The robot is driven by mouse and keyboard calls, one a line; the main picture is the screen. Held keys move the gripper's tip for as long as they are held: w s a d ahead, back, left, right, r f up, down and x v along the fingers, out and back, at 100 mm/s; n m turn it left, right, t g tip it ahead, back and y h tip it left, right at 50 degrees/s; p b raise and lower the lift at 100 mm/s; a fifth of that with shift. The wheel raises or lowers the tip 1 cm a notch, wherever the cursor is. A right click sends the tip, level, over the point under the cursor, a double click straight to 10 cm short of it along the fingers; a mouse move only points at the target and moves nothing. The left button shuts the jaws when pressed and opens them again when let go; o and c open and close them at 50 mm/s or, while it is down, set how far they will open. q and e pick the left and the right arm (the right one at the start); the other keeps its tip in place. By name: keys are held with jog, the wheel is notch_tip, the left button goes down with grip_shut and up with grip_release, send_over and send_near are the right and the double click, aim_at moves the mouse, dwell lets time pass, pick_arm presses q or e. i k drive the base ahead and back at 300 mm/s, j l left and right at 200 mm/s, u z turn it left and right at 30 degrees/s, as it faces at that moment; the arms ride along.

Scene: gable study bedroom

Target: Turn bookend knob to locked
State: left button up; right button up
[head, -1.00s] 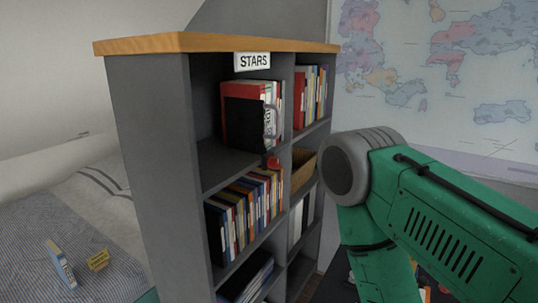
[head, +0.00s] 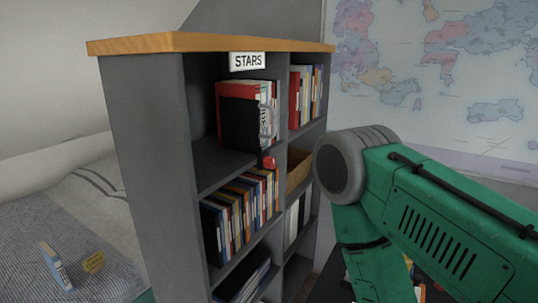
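The black bookend (head: 240,124) stands upright in the upper left compartment of the grey bookcase, under the STARS label (head: 247,62). It stands against a row of red and white books (head: 243,90). A small red knob (head: 268,162) shows at the front edge of that shelf, low by the bookend; its setting is too small to tell. My green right arm fills the right side, with its grey joint beside the bookcase. My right gripper is not visible, and no part of my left arm or gripper shows clearly.
The grey bookcase (head: 150,150) has a wooden top and lower compartments with several books (head: 240,212) and a brown box (head: 298,170). A bed (head: 70,225) at left holds a blue book (head: 55,265) and a yellow tag (head: 94,262). A world map (head: 440,70) hangs behind.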

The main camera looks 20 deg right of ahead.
aim_at(269, 163)
jog(key=z, duration=0.5)
jog(key=i+l+z, duration=0.1)
jog(key=z, duration=0.9)
jog(key=i+z, duration=0.1)
jog(key=i, duration=0.25)
